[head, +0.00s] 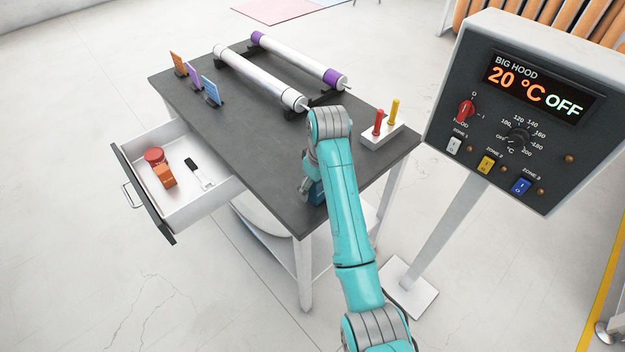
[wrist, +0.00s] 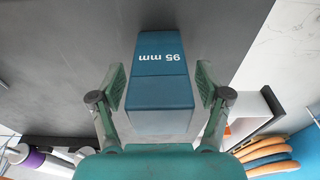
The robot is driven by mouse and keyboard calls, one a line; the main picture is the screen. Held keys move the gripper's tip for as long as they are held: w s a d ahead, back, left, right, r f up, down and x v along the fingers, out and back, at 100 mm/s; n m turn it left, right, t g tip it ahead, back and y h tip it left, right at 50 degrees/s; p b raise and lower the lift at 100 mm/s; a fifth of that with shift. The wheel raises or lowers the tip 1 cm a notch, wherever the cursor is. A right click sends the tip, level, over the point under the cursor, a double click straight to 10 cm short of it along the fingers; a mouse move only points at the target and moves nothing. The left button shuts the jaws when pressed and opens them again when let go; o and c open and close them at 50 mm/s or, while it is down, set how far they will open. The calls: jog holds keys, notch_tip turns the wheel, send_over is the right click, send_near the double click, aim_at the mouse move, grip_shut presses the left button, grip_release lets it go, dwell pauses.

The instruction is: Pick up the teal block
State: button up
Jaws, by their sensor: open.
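The teal block (wrist: 162,52) is marked "95 mm", which reads upside down in the wrist view, and it rests on the dark table top. My gripper (wrist: 160,84) is open, with one finger on each side of the block's near part. Gaps show between the fingers and the block, and the gripper is not closed on it. In the head view a dark teal patch of the block (head: 316,192) shows low beside my arm near the table's front edge. My arm hides much of the gripper and block there.
Two rollers (head: 262,76) lie across the back of the table (head: 240,130). Orange, purple and blue cards (head: 194,75) stand at left. A white base with red and yellow handles (head: 383,133) is at right. An open drawer (head: 205,205) holds small items. A control panel (head: 520,110) stands right.

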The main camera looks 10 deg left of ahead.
jog(key=shift+f, duration=0.3)
jog(key=shift+c, duration=0.2)
jog(key=c, duration=1.3)
